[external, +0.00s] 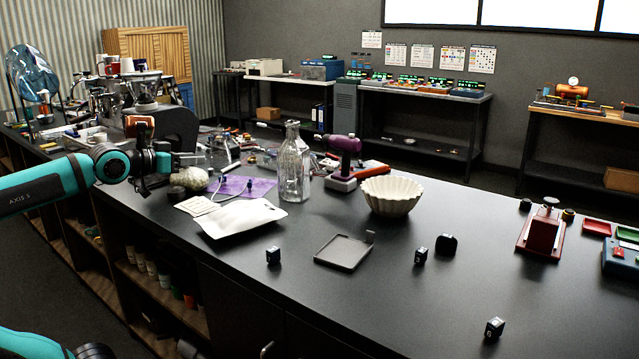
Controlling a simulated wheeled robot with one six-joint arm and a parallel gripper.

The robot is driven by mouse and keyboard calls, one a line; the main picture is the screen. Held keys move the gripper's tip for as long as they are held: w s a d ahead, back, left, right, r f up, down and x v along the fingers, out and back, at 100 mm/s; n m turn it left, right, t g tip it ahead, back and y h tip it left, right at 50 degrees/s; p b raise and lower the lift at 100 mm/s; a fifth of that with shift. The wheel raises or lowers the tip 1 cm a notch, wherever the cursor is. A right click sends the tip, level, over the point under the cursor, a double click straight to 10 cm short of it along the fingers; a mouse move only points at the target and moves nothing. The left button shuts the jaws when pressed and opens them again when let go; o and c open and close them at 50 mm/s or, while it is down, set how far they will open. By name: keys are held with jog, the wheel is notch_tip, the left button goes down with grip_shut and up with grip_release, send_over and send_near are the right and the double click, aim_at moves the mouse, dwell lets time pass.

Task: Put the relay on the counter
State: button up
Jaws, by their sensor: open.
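The dark counter (375,305) runs from the front right to the back left. Several small black blocks with light markings lie on it: one block (273,255) near the front edge, another block (421,256) right of the grey tray, and a third block (494,328) at the front right. A darker rounded piece (446,244) lies near the second block. I cannot tell which of these is the relay. My gripper (176,162) is open above the counter's left part, near a pale round object, away from the blocks. I see nothing held in it.
A shallow grey tray (343,252), a white fluted bowl (391,196), a glass bottle (294,165), a purple drill (343,160) and a white pouch (240,218) stand or lie mid-counter. A red device (541,234) is at the right. The front right counter is mostly clear.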

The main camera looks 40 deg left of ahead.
jog(key=s+a+f+t+y, duration=0.1)
jog(key=s+a+f+y, duration=0.1)
jog(key=s+a+f, duration=0.2)
jog(key=shift+s+a+n+t, duration=0.4)
jog(key=shift+s, duration=0.85)
